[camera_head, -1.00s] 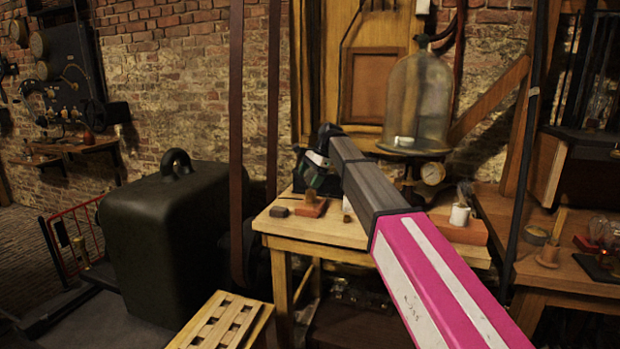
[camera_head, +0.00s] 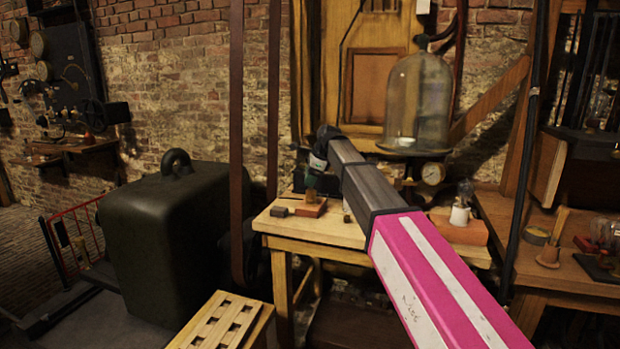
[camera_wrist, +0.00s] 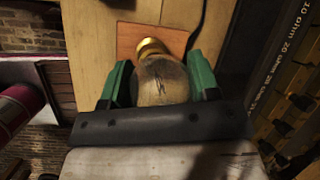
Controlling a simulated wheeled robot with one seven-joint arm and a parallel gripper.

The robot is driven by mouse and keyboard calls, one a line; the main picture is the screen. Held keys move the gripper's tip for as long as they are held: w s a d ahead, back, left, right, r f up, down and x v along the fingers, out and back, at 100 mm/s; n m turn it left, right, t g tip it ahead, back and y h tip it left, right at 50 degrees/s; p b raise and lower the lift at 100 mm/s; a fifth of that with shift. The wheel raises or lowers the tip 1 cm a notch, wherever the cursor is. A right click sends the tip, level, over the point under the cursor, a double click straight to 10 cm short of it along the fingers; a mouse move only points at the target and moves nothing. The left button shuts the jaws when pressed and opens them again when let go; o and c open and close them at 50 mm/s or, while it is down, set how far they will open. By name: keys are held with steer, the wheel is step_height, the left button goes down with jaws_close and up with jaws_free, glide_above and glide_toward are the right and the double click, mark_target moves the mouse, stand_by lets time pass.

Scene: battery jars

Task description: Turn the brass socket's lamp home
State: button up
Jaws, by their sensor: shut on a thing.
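The lamp (camera_wrist: 162,82) is a darkened glass bulb standing in a brass socket (camera_wrist: 150,46), seen in the wrist view. The socket sits on a reddish-orange block (camera_wrist: 125,42), which also shows on the bench in the head view (camera_head: 311,209). My gripper (camera_wrist: 158,66) is shut on the lamp, with one green finger on each side of the glass. In the head view my gripper (camera_head: 312,188) is just above the block and hides the lamp and most of the socket. The thread is not visible.
A second lamp in a white socket (camera_head: 459,214) stands on another reddish block (camera_head: 458,231) to the right. A glass bell jar (camera_head: 418,98) stands behind. The bench's front left (camera_head: 300,231) is clear.

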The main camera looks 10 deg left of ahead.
steer(key=shift+m+t, duration=0.5)
steer(key=shift+m, duration=0.7)
steer(key=m+t+h, duration=0.1)
steer(key=m, duration=0.2)
steer(key=shift+w, duration=0.1)
steer(key=o, duration=0.9)
